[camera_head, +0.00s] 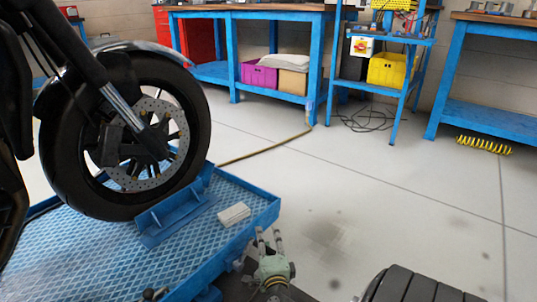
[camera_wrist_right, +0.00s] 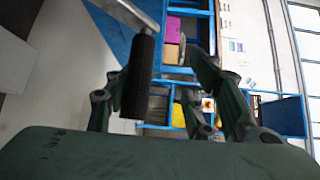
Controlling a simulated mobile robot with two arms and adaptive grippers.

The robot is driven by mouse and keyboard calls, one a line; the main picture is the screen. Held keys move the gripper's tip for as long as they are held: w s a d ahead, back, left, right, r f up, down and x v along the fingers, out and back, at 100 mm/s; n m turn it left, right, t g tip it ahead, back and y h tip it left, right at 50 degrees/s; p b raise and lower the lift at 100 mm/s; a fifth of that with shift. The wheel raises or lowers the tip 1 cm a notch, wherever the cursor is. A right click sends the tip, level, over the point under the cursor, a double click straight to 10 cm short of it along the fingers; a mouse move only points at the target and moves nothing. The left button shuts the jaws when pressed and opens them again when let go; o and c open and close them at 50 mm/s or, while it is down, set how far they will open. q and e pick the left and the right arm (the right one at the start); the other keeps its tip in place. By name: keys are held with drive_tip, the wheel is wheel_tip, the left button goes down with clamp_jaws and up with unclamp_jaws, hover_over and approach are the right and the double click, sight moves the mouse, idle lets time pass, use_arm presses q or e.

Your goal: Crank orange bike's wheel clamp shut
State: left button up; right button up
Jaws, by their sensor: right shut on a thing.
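The motorcycle's front wheel (camera_head: 190,150) stands on a blue lift platform (camera_head: 90,262) at the left of the head view. The visible part of the bike is dark, with a grey fender; no orange shows. A blue clamp plate (camera_head: 175,212) runs along the foot of the tyre; its far side is hidden. My right gripper (camera_head: 268,236) is beside the platform's right corner. In the right wrist view, the crank's black ribbed grip (camera_wrist_right: 138,78) is between my right gripper's fingers (camera_wrist_right: 170,95), closer to the left finger. A metal crank arm (camera_wrist_right: 125,14) leads up-left from it. My left gripper is not in view.
A pale block (camera_head: 233,214) lies on the platform near its right edge. Blue workbenches (camera_head: 316,70) and a shelf rack with a yellow bin (camera_head: 387,70) stand at the back. A hose (camera_head: 265,150) crosses the floor. The floor (camera_head: 400,200) at the right is largely clear.

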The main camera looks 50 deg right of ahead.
sight(270, 251)
drive_tip(key=shift+d+r, duration=0.25)
drive_tip(key=shift+r, duration=0.25)
drive_tip(key=shift+d+r, duration=0.2)
drive_tip(key=shift+r, duration=0.25)
drive_tip(key=shift+s+a+f, duration=0.2)
drive_tip(key=shift+s+a, duration=0.2)
drive_tip(key=shift+a, duration=0.05)
drive_tip(key=shift+s+a+f, duration=0.2)
drive_tip(key=shift+s+a, duration=0.2)
drive_tip(key=shift+a, duration=0.05)
drive_tip(key=shift+s+a+f, duration=0.25)
drive_tip(key=shift+s+a, duration=0.25)
drive_tip(key=shift+a, duration=0.1)
